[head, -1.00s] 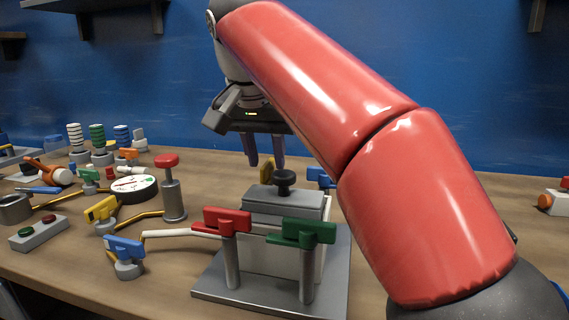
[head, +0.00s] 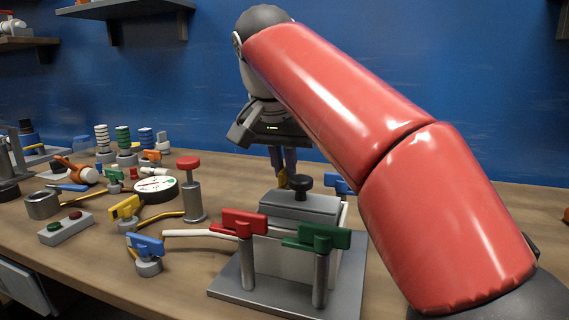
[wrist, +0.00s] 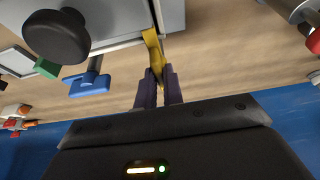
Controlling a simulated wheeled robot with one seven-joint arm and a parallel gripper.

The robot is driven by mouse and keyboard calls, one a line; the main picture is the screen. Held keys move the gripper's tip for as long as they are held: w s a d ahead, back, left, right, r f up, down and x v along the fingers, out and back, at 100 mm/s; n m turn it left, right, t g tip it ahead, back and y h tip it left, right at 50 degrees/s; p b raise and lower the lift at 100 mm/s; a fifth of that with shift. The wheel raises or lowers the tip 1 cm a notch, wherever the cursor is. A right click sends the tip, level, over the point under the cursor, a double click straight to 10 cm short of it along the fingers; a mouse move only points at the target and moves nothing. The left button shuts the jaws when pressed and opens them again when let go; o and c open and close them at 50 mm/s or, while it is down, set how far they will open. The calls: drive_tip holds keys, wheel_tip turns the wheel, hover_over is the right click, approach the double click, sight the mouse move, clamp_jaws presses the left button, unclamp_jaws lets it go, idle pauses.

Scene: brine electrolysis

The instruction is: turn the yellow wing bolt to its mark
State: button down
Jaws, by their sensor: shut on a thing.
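The yellow wing bolt (wrist: 152,42) stands at the side of the grey cell box (head: 300,207), behind it in the head view. Only a small part of the bolt (head: 282,180) shows there, beside the black knob. My gripper (wrist: 159,76) is shut on the yellow wing, with one dark finger on each side. In the head view my gripper (head: 284,165) points down behind the box. I cannot make out the bolt's mark in either view.
The black knob (head: 302,182) on the box lid is close to my fingers. A blue wing bolt (head: 338,184) is to the right, and red (head: 238,221) and green (head: 318,237) ones stand in front. Valves and a gauge (head: 156,188) crowd the table's left.

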drive_tip(key=shift+n, duration=0.3)
drive_tip(key=n+y, duration=0.1)
drive_tip(key=n, duration=0.3)
drive_tip(key=shift+d+y, duration=0.15)
drive_tip(key=shift+y, duration=0.25)
drive_tip(key=n, duration=0.2)
drive_tip(key=n+y, duration=0.1)
drive_tip(key=n, duration=0.1)
drive_tip(key=shift+d+y, duration=0.1)
drive_tip(key=shift+y, duration=0.2)
drive_tip(key=n+g+y, duration=0.1)
drive_tip(key=n, duration=0.4)
drive_tip(key=shift+w+d, duration=0.1)
drive_tip(key=shift+w, duration=0.05)
drive_tip(key=n+g+y, duration=0.1)
drive_tip(key=n, duration=0.3)
drive_tip(key=shift+g, duration=0.4)
drive_tip(key=c, duration=1.5)
unclamp_jaws()
